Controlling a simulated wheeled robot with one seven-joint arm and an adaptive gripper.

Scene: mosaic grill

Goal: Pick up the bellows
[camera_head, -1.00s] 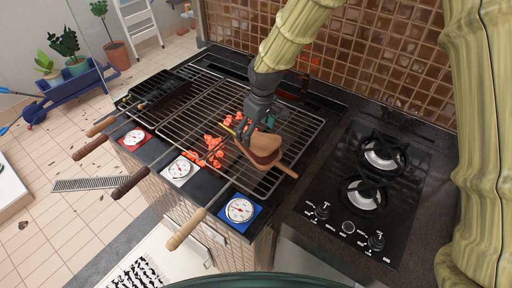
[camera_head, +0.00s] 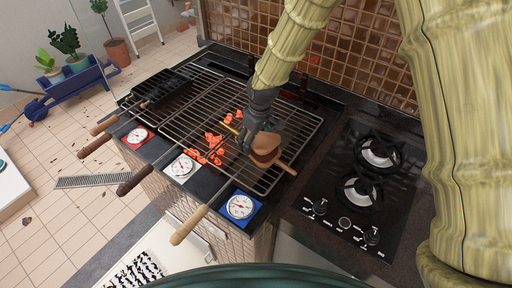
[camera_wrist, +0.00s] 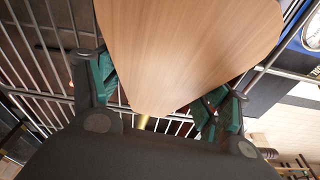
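The bellows (camera_head: 265,146) has wooden boards, a dark reddish middle, a handle pointing lower right and a brass nozzle pointing upper left. It rests over the right part of the grill grate (camera_head: 298,122). My gripper (camera_head: 252,138) is low at its nozzle end and covers part of it. In the wrist view, the bellows' board (camera_wrist: 190,45) fills the upper middle. My gripper's green-padded fingers (camera_wrist: 158,100) stand wide apart on either side of its narrow end. The fingers look open; whether they touch the bellows cannot be told.
Orange-red coals (camera_head: 213,150) show through the grate. Several skewer handles (camera_head: 190,225) stick out over the front edge. Dial gauges (camera_head: 240,206) line the front. A gas hob (camera_head: 362,185) lies right of the grill, and a tiled wall (camera_head: 350,60) stands behind.

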